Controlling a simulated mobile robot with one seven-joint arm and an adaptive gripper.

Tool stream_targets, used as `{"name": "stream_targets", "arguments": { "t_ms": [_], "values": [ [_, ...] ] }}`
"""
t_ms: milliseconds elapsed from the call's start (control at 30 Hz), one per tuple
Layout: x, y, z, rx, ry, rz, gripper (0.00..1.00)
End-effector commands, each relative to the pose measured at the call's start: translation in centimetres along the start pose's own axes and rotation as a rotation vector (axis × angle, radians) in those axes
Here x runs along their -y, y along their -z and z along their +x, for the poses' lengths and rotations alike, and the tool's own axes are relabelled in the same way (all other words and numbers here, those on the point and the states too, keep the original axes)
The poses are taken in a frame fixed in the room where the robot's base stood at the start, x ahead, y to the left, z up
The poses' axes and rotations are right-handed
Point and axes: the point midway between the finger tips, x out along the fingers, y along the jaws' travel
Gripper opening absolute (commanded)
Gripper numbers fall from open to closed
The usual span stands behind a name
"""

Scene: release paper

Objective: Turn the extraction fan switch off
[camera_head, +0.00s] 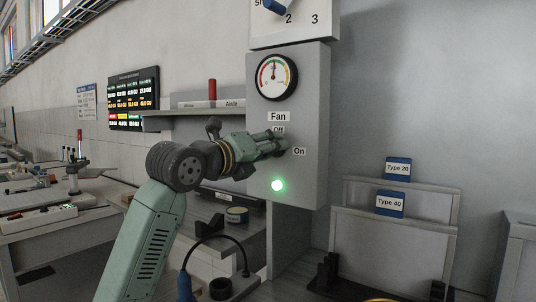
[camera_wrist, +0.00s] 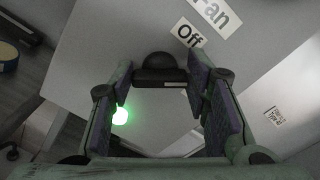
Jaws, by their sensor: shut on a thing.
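The grey fan panel (camera_head: 312,110) carries a "Fan" label, an "Off" label (camera_head: 278,129) above and an "On" label (camera_head: 299,151) to the lower right. A green lamp (camera_head: 278,185) is lit below them. My gripper (camera_head: 283,146) is at the panel between these labels and hides the switch in the head view. The "Off" label (camera_wrist: 189,33) is just beyond the switch. The lamp's glow (camera_wrist: 120,116) shows by the left finger.
A round gauge (camera_head: 276,77) is above the switch, with a blue selector (camera_head: 275,6) higher up. A shelf (camera_head: 210,110) with a red cylinder is to the left. Panels marked "Type 20" (camera_head: 398,169) and "Type 40" (camera_head: 390,204) stand at the right.

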Motion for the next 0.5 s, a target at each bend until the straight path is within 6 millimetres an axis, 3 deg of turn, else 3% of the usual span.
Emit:
{"name": "stream_targets", "arguments": {
  "t_ms": [500],
  "values": [
    [-0.4,0.02,-0.07,0.005,0.001,-0.489,0.15]
  ]
}}
